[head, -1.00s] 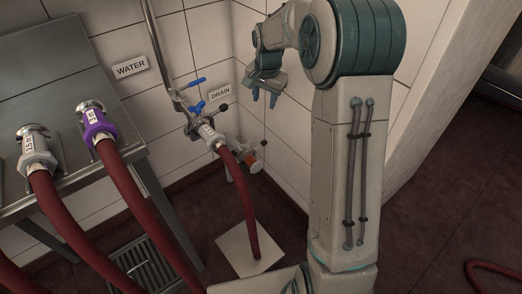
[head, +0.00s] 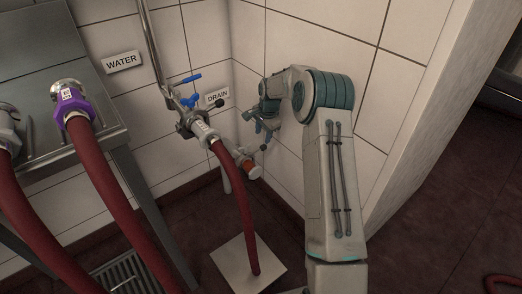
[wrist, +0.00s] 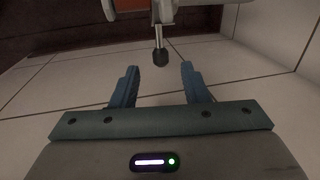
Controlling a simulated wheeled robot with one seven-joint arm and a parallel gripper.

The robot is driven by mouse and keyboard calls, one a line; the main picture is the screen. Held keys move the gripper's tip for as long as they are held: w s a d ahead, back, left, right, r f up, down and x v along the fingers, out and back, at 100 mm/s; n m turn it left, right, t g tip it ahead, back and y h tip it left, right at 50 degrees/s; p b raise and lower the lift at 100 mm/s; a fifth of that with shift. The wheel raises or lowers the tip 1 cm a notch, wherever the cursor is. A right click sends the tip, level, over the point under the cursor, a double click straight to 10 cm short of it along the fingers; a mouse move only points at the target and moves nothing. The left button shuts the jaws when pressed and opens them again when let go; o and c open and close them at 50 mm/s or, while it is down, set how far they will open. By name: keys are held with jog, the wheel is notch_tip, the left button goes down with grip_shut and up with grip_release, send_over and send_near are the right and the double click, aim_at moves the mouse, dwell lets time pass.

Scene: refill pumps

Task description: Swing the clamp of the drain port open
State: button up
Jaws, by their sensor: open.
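The drain port (head: 240,157) is a low pipe end with an orange part (head: 251,170), below the DRAIN sign (head: 217,97). Its clamp has a short rod with a dark knob (head: 264,147). In the wrist view the rod and knob (wrist: 159,57) extend from a grey fitting (wrist: 140,14) at the top edge. My gripper (wrist: 159,75) is open, its blue fingers on either side of the knob's line. The knob appears between or just beyond the fingertips; I see no contact. In the head view my gripper (head: 264,129) is close above the knob.
A red hose (head: 238,200) hangs from the upper valve fitting (head: 195,122) with blue handles, left of my gripper. The tiled wall corner is close behind. A steel table (head: 110,140) with a purple-collared hose (head: 72,98) stands at left.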

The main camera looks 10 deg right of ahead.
aim_at(260, 148)
jog(key=f, duration=0.2)
jog(key=w+f+b, duration=0.1)
jog(key=f, duration=0.2)
jog(key=f+b, duration=0.1)
jog(key=f, duration=0.2)
jog(key=shift+w+a+f, duration=0.1)
jog(key=shift+w+a, duration=0.15)
jog(key=shift+a, duration=0.15)
grip_shut()
